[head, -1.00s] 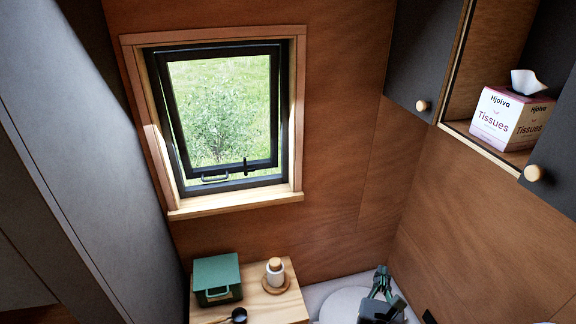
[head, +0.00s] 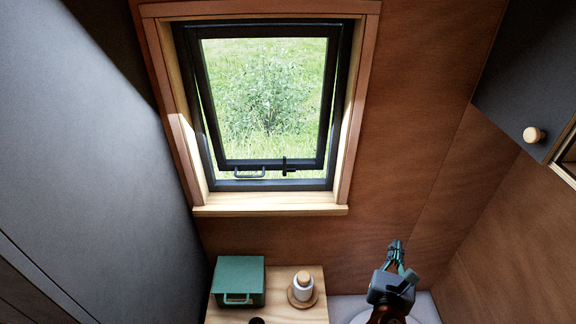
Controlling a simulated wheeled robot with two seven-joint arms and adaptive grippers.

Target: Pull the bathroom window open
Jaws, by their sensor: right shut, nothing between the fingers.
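The bathroom window (head: 325,110) is in the upper middle of the head view, a dark sash in a light wooden surround. The sash looks tilted at the bottom, with narrow bright gaps along its sides; how far it stands open is hard to tell. A dark bar handle (head: 249,174) is at the lower left of the sash, and a small black latch (head: 285,166) is to its right. My right gripper (head: 396,246) is at the lower right, below and right of the window, apart from it. Its fingers are shut and empty. My left gripper is out of view.
A wooden top (head: 268,314) below the window holds a green box (head: 240,281) and a white bottle with a wooden stopper (head: 303,287). A dark cabinet (head: 515,95) with a round knob (head: 533,134) is at right. A grey panel (head: 85,150) fills the left. The brown wall is bare.

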